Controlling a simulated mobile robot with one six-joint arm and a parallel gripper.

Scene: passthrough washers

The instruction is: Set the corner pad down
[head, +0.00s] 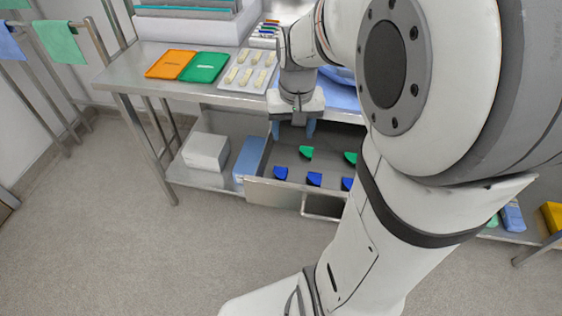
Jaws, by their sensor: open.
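Several corner pads, small quarter-round pieces, lie in an open drawer (258,192) below the metal table. A green corner pad (306,152) lies at the back, with a blue corner pad (280,173) to its front left. Another blue corner pad (314,179) lies at the front. A second green corner pad (350,158) and a third blue corner pad (347,184) lie to the right, partly hidden by my arm. My gripper (293,130) points down over the back of the drawer, its blue fingertips apart. No pad shows between them. I cannot tell its exact height above the drawer floor.
On the metal table (135,70) lie an orange tray (171,64), a green tray (204,67) and a pale tray (229,82) with several cream pieces. A white box (205,152) and a blue box (248,158) stand on the lower shelf, left of the drawer. My arm hides much of the right side.

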